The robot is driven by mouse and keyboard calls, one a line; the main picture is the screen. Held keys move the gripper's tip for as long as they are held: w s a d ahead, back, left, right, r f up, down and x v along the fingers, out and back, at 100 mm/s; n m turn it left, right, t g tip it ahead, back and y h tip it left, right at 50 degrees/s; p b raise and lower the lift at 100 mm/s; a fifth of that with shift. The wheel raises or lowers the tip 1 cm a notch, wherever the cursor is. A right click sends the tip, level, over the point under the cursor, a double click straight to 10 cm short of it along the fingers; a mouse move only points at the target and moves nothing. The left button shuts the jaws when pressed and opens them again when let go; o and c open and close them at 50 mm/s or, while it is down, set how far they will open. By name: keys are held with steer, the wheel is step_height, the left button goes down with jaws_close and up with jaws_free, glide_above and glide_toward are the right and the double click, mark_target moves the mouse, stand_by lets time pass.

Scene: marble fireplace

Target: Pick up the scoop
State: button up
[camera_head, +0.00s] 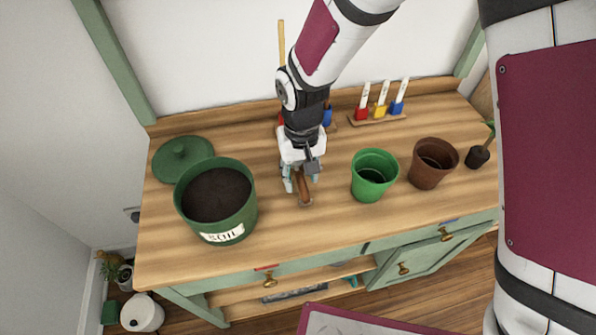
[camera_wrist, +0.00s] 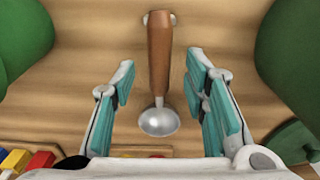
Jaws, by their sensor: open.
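The scoop (camera_head: 304,190) has a brown wooden handle and lies on the wooden worktop between the soil bin and the green pot. In the wrist view the scoop (camera_wrist: 160,55) has its handle end at the top and its round metal bowl lower down, nearer the wrist. My gripper (camera_head: 301,181) is pointing down over the scoop, open and empty. In the wrist view my gripper (camera_wrist: 160,78) has one teal-padded finger on each side of the handle, with gaps on both sides. I cannot tell how far the fingertips are above the worktop.
A dark green soil bin (camera_head: 240,222) stands left, its lid (camera_head: 182,158) behind it. A green pot (camera_head: 374,187) and a brown pot (camera_head: 430,172) stand right. Labelled red, yellow and blue markers (camera_head: 380,108) stand at the back. The worktop's front strip (camera_head: 300,240) is clear.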

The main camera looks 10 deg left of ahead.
step_height(320, 180, down, 2)
steer(key=shift+f, duration=0.1)
jaws_close()
stand_by(0.4)
steer(key=shift+r, duration=0.6)
steer(key=r, duration=0.2)
steer(key=shift+s+d+r, duration=0.1)
steer(key=shift+s+r, duration=0.25)
steer(key=shift+r, duration=0.05)
steer(key=s+d, duration=0.3)
steer(key=s, duration=0.4)
steer(key=s+d+r, duration=0.1)
steer(key=s+d, duration=0.2)
steer(key=s, duration=0.4)
steer(key=shift+p, duration=0.35)
